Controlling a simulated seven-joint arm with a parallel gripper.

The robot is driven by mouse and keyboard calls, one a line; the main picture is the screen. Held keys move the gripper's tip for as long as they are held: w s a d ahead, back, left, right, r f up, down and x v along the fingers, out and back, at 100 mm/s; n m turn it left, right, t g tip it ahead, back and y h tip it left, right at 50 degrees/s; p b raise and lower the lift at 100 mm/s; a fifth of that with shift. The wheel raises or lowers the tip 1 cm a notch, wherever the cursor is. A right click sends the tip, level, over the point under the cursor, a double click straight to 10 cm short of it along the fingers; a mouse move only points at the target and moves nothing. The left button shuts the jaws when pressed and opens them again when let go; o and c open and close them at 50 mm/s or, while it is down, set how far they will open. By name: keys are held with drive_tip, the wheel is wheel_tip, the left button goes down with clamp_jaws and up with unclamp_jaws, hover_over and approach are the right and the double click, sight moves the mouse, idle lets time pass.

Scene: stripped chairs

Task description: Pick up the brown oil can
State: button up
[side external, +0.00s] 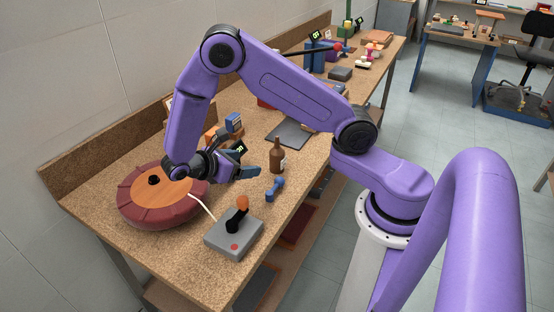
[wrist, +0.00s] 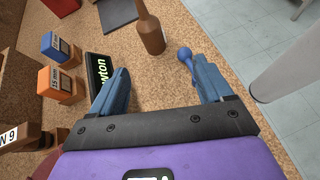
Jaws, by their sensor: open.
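The brown oil can (side external: 277,158), bottle-shaped with a narrow neck and a pale label, stands upright on the cork-topped workbench. In the wrist view the brown oil can (wrist: 151,34) is at the top centre, beyond the fingertips. My gripper (side external: 251,172) is low over the bench, just left of the can in the side view. In the wrist view my gripper (wrist: 162,82) has its two blue fingers spread, with bare bench between them. Nothing is held, and the can is apart from the fingers.
A blue dumbbell-shaped object (side external: 275,188) lies close by; it also shows beside the right finger (wrist: 185,55). A grey joystick box (side external: 235,232) and a round red cushion-like object (side external: 135,208) are at the near end. Labelled blocks (wrist: 57,83) crowd the left.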

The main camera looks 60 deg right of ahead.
sight(273, 158)
drive_tip(key=shift+g+h, duration=0.3)
drive_tip(key=shift+h, duration=0.4)
drive_tip(key=x, duration=0.4)
drive_tip(key=w+f+x, duration=0.1)
drive_tip(key=x, duration=0.8)
drive_tip(key=shift+w+d+f, duration=0.2)
drive_tip(key=shift+w+f, duration=0.1)
drive_tip(key=shift+f, duration=0.05)
drive_tip(key=shift+w+x, duration=0.1)
drive_tip(key=shift+x, duration=1.35)
drive_tip(key=shift+w+x, duration=0.15)
drive_tip(key=shift+x, duration=1.25)
drive_tip(key=c, duration=1.3)
